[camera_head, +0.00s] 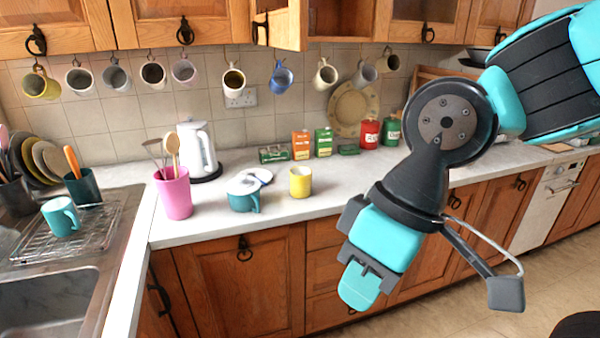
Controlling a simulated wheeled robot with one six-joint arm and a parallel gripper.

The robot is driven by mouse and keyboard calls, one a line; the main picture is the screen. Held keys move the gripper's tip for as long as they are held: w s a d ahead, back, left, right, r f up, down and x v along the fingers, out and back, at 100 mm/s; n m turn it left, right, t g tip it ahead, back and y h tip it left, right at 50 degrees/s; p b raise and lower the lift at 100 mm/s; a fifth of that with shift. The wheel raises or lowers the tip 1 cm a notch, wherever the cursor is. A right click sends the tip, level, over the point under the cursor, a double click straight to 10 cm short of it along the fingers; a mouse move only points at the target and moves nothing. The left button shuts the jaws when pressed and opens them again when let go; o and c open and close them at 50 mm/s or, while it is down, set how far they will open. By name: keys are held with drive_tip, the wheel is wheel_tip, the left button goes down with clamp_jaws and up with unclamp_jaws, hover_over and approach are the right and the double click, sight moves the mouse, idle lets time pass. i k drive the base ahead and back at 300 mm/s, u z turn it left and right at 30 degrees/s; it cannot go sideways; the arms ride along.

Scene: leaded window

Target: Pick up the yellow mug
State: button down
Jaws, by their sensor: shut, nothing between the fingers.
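A yellow mug (300,182) stands upright on the grey-white counter, near its front edge and just right of a teal mug. Another yellow mug (41,86) hangs from a hook under the wall cupboards at the far left. My gripper (359,287) is shut and empty. It points down in front of the lower cupboards. In the picture it is below and to the right of the counter mug, clearly apart from it.
A pink holder (174,193) with wooden utensils and a white kettle (197,151) stand left. Small boxes (301,145) and canisters (369,133) stand behind. Counter right of the yellow mug is clear.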

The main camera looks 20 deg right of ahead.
sight(299, 180)
drive_tip(key=k, duration=0.5)
drive_tip(key=z, duration=1.05)
drive_tip(key=i, duration=2.1)
drive_tip(key=u, duration=2.2)
